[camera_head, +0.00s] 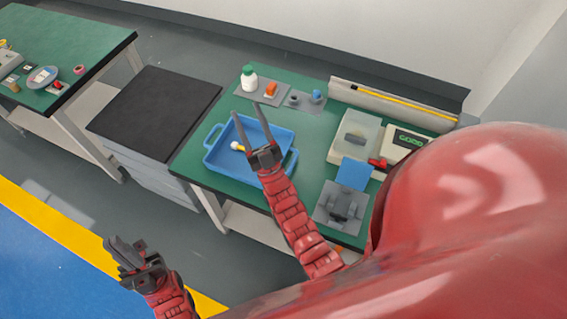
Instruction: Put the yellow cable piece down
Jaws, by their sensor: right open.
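A small yellow piece with a white rounded end (237,146) lies in the blue tray (208,152) on the green bench; it looks like the yellow cable piece. My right gripper (246,109) is above the tray, its two long fingers spread apart with nothing between them. The small piece shows just left of the base of its left finger, and part of it may be hidden. A long yellow rod or cable (395,104) lies along a pale holder at the back of the bench. My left gripper (122,243) is low at the left, away from the bench; its finger gap is unclear.
A white bottle (249,80) and an orange item (271,89) stand on a grey mat behind the tray. A scale-like device (407,141), a clear-topped box (361,131) and a grey fixture (341,207) crowd the right. A black-topped cabinet (155,103) stands left.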

